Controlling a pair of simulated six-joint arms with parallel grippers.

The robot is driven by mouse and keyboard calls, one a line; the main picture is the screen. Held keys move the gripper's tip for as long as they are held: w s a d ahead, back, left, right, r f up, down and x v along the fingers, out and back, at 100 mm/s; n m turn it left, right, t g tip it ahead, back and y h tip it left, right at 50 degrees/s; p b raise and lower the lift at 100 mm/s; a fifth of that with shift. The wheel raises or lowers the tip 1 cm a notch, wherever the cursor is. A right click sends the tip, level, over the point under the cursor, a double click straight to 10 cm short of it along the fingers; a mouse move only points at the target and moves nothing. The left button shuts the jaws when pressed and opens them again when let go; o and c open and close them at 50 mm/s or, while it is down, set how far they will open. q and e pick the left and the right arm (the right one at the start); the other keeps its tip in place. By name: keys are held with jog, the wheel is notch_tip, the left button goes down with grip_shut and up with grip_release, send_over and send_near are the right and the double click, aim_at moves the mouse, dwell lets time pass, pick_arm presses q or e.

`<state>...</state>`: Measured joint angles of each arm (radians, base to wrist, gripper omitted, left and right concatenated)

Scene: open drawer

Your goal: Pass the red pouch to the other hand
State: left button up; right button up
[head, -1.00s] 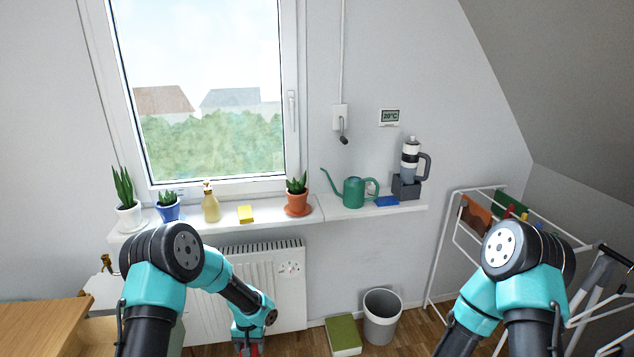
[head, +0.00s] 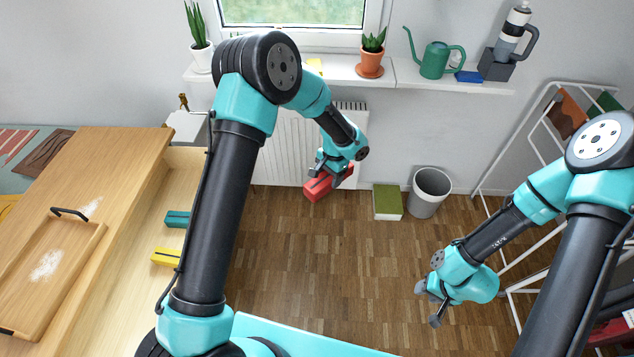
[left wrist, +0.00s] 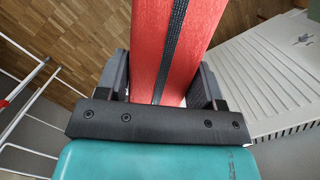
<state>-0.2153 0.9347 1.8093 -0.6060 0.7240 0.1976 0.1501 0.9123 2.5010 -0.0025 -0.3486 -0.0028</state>
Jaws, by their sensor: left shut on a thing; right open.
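The red pouch (head: 322,186) has a dark strip along its middle. My left gripper (head: 328,178) is shut on it and holds it up in front of the radiator. In the left wrist view the red pouch (left wrist: 176,40) sits between the two dark fingers of the left gripper (left wrist: 165,85) and runs up out of the picture. My right gripper (head: 430,304) is open and empty, at the lower right over the wood floor, well apart from the pouch.
An open drawer (head: 172,190) at left holds a teal pouch (head: 177,219) and a yellow pouch (head: 166,257). A grey bin (head: 428,192) and a green-topped box (head: 388,202) stand by the wall. A drying rack (head: 530,140) is at right. The floor between the grippers is clear.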

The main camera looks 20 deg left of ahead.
pick_arm(q)
jog(key=d+r+m+t, duration=0.1)
jog(key=d+r+m, duration=0.7)
jog(key=d+r, duration=0.2)
notch_tip(320, 180, up, 2)
jog(key=shift+w+m+y, duration=0.3)
jog(key=shift+w+y, duration=0.05)
jog(key=shift+y, duration=0.05)
jog(key=shift+d, duration=0.1)
